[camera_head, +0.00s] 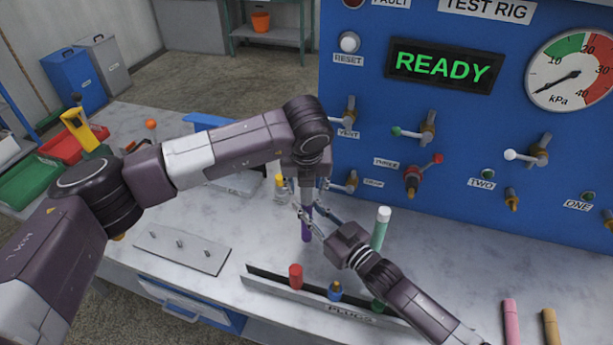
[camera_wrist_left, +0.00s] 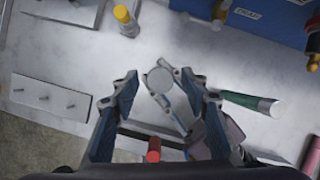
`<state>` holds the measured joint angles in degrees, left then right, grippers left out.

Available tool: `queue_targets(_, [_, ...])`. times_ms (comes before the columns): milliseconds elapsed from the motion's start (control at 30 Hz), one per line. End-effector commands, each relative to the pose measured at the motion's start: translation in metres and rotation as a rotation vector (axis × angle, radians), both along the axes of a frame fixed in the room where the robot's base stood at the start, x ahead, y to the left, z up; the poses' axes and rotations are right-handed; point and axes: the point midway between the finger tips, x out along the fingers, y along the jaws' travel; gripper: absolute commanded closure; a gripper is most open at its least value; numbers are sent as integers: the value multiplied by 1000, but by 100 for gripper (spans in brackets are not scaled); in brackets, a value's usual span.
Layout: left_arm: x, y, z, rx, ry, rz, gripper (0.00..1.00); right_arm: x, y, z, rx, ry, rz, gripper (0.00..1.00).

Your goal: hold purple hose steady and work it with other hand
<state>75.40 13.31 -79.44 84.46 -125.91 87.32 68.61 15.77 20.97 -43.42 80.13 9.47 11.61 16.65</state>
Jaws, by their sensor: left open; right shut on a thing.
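The purple hose (camera_head: 307,228) hangs upright over the bench near its middle, partly hidden by my grippers. In the left wrist view I look down on its round grey end (camera_wrist_left: 159,80). My right gripper (camera_head: 314,210) comes from the lower right and is shut on the purple hose. My left gripper (camera_head: 307,200) points down from above at the hose's upper end. Its fingers are open and stand on both sides of the hose end in the left wrist view, with gaps showing.
A green hose (camera_head: 380,230) stands right of my right gripper; pink (camera_head: 510,322) and tan (camera_head: 549,326) hoses are further right. A plug rack (camera_head: 350,312) lies in front. The blue test rig panel (camera_head: 450,120) with valves rises behind. A pegged plate (camera_head: 182,250) lies left.

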Motion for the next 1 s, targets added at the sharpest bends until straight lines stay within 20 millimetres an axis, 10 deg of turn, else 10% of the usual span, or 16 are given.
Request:
queue_targets(533, [8,0,-20,0,1,0,60,0,0,0,-1,-1,0,100])
queue_targets(1000, [8,0,-20,0,1,0,100,0,0,0,0,0,-1,100])
